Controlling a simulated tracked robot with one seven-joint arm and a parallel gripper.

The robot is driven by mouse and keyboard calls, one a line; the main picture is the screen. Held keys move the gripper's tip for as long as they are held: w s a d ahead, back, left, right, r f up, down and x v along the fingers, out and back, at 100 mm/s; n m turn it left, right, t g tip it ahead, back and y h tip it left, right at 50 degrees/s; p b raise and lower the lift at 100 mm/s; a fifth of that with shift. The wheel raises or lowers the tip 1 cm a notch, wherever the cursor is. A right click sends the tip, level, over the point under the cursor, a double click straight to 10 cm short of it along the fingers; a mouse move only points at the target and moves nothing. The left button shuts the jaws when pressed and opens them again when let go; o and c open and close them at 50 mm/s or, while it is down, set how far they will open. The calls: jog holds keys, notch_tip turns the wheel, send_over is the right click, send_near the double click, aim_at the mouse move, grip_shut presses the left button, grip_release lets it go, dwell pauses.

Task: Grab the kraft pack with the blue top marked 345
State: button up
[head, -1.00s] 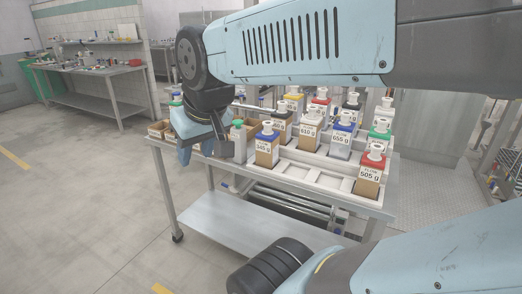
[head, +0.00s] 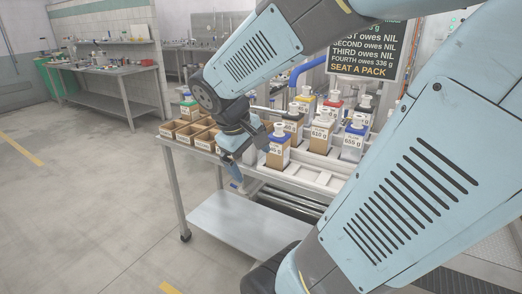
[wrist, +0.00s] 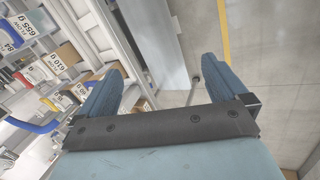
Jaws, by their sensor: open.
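The kraft pack with the blue top (head: 279,150) stands upright at the near left of the bench's group of packs in the head view. Its label is partly covered and I cannot read the full number. My gripper (head: 233,158) hangs just left of this pack, pointing down, apart from it as far as I can tell. In the wrist view my gripper (wrist: 163,68) shows two blue fingers spread wide with nothing between them. I cannot pick out the blue-topped kraft pack there; the left finger may hide it.
A kraft pack marked 610 g (head: 321,133) and a blue-topped white pack marked 655 g (head: 354,142) stand to the right, with other packs behind. Kraft boxes (head: 172,128) line the left end. A sign (head: 366,52) hangs behind. Floor at left is free.

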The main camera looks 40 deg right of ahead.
jog(key=w+d+f+n+g+h, duration=0.2)
jog(key=d+f+n+g+h, duration=0.15)
jog(key=d, duration=0.45)
jog(key=n+t+h, duration=0.9)
jog(key=n, duration=0.8)
send_near(279, 143)
notch_tip(279, 143, down, 2)
jog(key=w, duration=0.2)
jog(key=shift+m, duration=0.25)
jog(key=x, duration=1.3)
jog(key=shift+w+f, duration=0.1)
jog(key=shift+f, duration=0.25)
jog(key=c, duration=0.9)
jog(key=shift+r, duration=0.15)
